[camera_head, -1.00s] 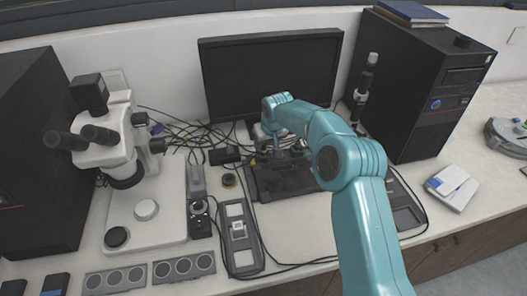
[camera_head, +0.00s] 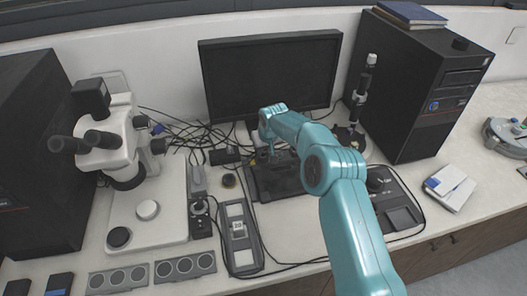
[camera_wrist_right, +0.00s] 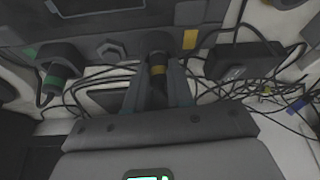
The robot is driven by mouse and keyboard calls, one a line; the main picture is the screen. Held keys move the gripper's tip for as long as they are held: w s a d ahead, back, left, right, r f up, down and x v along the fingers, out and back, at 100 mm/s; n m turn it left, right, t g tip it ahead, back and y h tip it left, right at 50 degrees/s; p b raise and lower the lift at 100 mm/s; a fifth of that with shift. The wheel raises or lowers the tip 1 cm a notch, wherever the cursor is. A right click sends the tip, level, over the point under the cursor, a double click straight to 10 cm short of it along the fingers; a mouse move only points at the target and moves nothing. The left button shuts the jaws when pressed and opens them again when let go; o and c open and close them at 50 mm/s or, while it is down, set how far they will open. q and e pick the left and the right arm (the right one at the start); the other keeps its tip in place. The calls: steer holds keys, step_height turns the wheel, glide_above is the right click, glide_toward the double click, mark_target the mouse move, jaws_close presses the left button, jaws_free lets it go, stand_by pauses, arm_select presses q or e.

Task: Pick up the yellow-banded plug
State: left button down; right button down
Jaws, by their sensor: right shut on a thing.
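The yellow-banded plug (camera_wrist_right: 158,70) is a black cylinder with a yellow ring, in the middle of the right wrist view. My right gripper (camera_wrist_right: 158,88) is shut on it, one finger on each side. The plug's upper end lies against a dark panel (camera_wrist_right: 110,28); I cannot tell whether it is seated in it. In the head view my right gripper (camera_head: 268,154) is small and low over the dark unit in front of the monitor, and the plug is too small to make out. My left gripper is not in view.
A green-banded plug (camera_wrist_right: 57,78) is left of the gripper in the wrist view, with a yellow mark (camera_wrist_right: 190,39) to the right. Black cables and a black box (camera_wrist_right: 243,60) lie close by. A microscope (camera_head: 112,150), monitor (camera_head: 270,80) and computer tower (camera_head: 425,90) surround the area.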

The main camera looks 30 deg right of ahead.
steer(key=shift+w+r, duration=0.1)
steer(key=shift+r, duration=0.25)
step_height(320, 180, up, 8)
steer(key=shift+r+b, duration=0.1)
steer(key=shift+b, duration=0.3)
step_height(320, 180, up, 11)
steer(key=p, duration=0.5)
steer(key=shift+a, duration=0.1)
